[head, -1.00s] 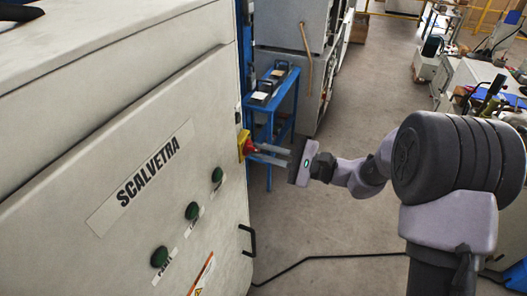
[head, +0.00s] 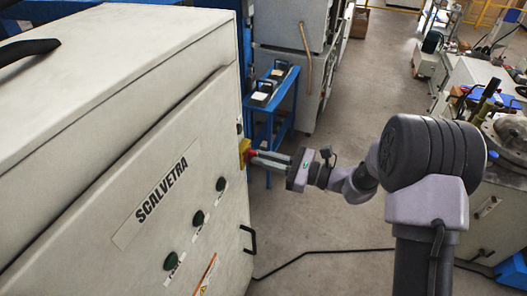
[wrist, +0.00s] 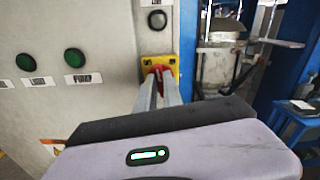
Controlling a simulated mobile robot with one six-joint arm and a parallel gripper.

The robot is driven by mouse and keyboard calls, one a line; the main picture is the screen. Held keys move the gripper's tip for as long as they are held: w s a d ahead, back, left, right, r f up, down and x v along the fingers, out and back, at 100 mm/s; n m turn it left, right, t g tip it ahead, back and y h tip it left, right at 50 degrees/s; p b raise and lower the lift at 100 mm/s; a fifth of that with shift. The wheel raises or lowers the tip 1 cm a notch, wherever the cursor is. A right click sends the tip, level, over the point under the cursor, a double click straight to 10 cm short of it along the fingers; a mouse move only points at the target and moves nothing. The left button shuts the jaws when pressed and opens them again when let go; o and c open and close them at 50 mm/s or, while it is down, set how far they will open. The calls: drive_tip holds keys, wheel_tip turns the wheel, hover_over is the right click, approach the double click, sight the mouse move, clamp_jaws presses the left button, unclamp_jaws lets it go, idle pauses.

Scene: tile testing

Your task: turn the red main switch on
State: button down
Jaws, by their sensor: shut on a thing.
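The red main switch (head: 249,157) sits on a yellow plate (head: 243,146) at the right edge of the SCALVETRA cabinet front. In the wrist view the red switch (wrist: 158,74) shows between and behind my fingertips, on its yellow plate (wrist: 174,63). My gripper (head: 256,157) reaches in from the right with its two fingers pointing at the cabinet. Its fingers are closed around the red handle. The fingertips (wrist: 159,77) cover much of the handle, so its exact angle is hard to tell.
Green buttons (head: 198,217) line the cabinet front (head: 100,200), with a black door handle (head: 249,240) below the switch. A blue cart (head: 275,118) stands behind my gripper. A black cable (head: 320,253) lies on the floor.

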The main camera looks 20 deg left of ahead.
drive_tip(key=shift+w+m+p, duration=0.2)
drive_tip(key=shift+m+p, duration=3.75)
drive_tip(key=shift+m, duration=1.55)
drive_tip(key=shift+f, duration=0.1)
drive_tip(key=c, duration=1.5)
unclamp_jaws()
drive_tip(key=shift+d, duration=0.1)
drive_tip(key=d, duration=0.5)
drive_tip(key=s+d+p, duration=0.1)
drive_tip(key=d, duration=1.1)
drive_tip(key=shift+s+d, duration=0.15)
drive_tip(key=shift+s, duration=0.05)
